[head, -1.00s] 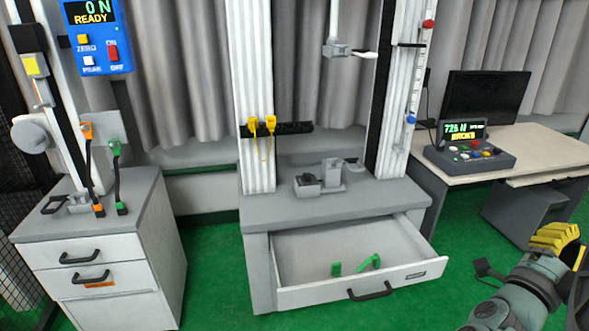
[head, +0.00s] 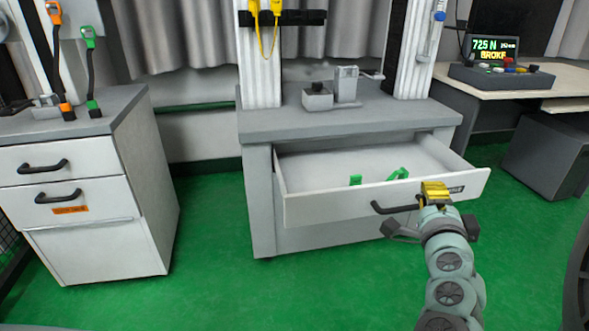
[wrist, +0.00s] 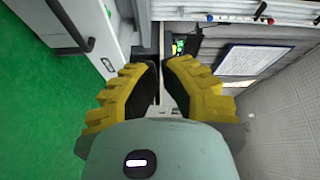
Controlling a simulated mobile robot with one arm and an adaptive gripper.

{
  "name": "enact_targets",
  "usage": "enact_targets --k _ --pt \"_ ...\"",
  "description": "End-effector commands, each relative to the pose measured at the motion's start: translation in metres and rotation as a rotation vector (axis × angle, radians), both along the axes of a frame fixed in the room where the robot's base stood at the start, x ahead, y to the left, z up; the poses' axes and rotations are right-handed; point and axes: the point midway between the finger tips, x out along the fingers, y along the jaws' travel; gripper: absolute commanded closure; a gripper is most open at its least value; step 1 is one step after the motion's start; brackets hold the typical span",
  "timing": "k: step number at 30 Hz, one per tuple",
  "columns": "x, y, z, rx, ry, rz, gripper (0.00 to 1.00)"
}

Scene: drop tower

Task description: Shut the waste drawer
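The waste drawer (head: 335,208) under the grey test-frame base is pulled out, with its inside showing. Two green pieces (head: 356,180) lie inside it. Its dark handle (head: 388,209) is on the white front panel. My gripper (head: 434,188), with yellow fingers, is in front of the panel's right part, by the handle's right end and the label. Contact cannot be told. The drawer front (wrist: 98,30) and handle (wrist: 72,22) are at upper left there.
A white drawer cabinet (head: 90,195) stands at the left, its drawers shut. A desk with a control box (head: 500,76) and a grey pedestal (head: 545,152) is at the right. The green floor (head: 330,290) before the drawer is clear apart from my arm.

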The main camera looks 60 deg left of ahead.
Motion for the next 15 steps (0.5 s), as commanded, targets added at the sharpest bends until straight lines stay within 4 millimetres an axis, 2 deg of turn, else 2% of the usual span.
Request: enact_targets --k 1,6,10,15 --pt "-0.009 0.010 -0.034 0.014 0.016 0.049 1.00" --pt "-0.041 0.037 -0.083 0.051 0.075 0.214 1.00" --pt "-0.062 0.052 -0.109 0.071 0.108 0.318 1.00" --pt "-0.079 0.061 -0.123 0.085 0.130 0.396 1.00"
